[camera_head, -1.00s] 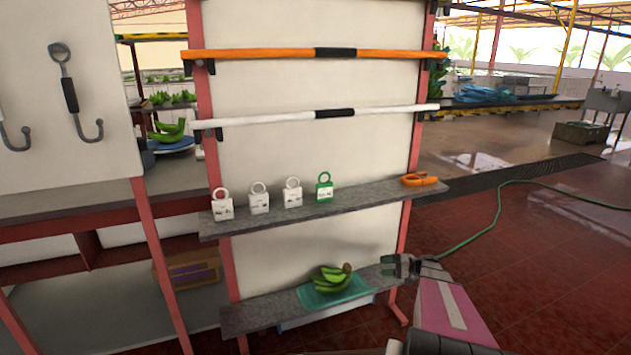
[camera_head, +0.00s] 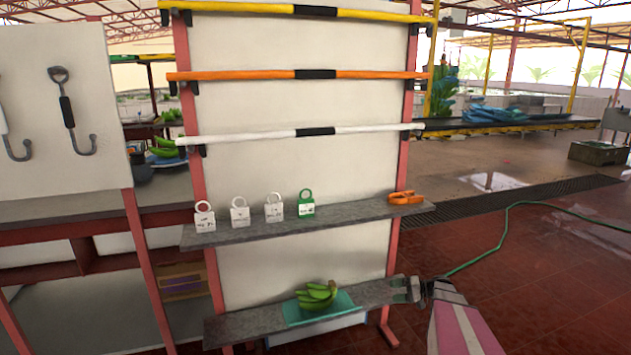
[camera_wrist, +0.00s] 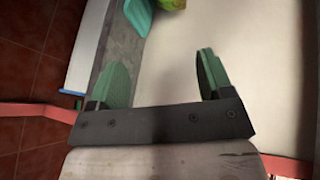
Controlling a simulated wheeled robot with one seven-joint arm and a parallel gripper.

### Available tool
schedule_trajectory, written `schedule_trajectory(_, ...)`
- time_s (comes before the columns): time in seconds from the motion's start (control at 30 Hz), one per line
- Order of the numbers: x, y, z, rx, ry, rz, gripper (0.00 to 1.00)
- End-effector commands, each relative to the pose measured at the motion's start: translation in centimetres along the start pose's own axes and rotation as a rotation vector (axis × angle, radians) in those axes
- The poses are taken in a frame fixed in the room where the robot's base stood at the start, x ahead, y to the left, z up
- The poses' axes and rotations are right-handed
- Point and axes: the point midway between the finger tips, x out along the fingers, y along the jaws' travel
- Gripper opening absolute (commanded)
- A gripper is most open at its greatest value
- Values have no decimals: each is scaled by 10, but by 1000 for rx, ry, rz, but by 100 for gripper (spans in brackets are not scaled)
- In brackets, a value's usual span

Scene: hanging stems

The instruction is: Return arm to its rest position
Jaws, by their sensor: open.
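My gripper (camera_head: 410,289) is at the right end of the lower shelf in the head view, in front of the rack's right post. In the wrist view its two green fingers (camera_wrist: 165,80) stand wide apart with nothing between them. A bunch of green bananas (camera_head: 316,295) rests on a teal tray (camera_head: 338,309) on the lower shelf, left of my gripper and apart from it. The wrist view shows a piece of the tray (camera_wrist: 139,14) and a blurred yellow-green part of the bananas (camera_wrist: 172,4) at the top edge.
Yellow, orange (camera_head: 240,76) and white bars cross the panel above. Hooks (camera_head: 70,110) hang at the left. A green hose (camera_head: 500,235) lies on the otherwise open red floor at the right.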

Motion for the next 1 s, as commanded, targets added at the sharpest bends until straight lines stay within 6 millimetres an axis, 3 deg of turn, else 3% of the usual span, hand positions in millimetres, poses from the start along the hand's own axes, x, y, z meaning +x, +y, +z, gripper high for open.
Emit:
schedule_trajectory(0.37, 50, -33, 58, 66, -134, 293, 74)
schedule_trajectory(0.6, 81, -70, 129, 76, -223, 682, 74)
schedule_trajectory(0.8, 82, -104, 181, 5, -215, 1047, 74)
schedule_trajectory(1.0, 74, -127, 203, -77, -170, 1254, 74)
